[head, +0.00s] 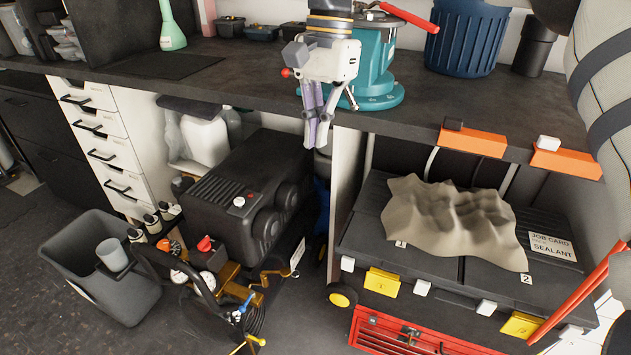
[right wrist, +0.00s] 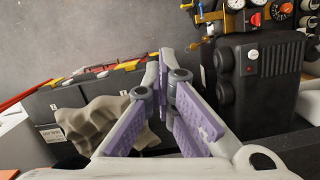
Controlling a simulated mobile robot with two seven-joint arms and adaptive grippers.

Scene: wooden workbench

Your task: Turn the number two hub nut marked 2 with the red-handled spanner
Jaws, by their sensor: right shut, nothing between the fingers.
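A tool with a red handle (head: 408,16) rests at the top of the teal vise-like fixture (head: 374,62) on the bench; I cannot tell if it is the spanner. A tag marked 2 (head: 526,279) lies on the dark case at the front right corner of a crumpled tan cloth (head: 450,215). A tag marked 1 (head: 400,243) lies at its front left. I make out no hub nut. My right gripper (head: 317,143) is shut and empty, pointing down at the bench's front edge. Its fingers also show in the right wrist view (right wrist: 164,58). My left gripper is not in view.
A black compressor (head: 240,195) with gauges and a grey bin (head: 95,262) stand below left. A red toolbox (head: 400,335) and long red bars (head: 580,292) are at lower right. Orange blocks (head: 473,141) sit at the bench edge. A blue ribbed bin (head: 468,38) stands behind.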

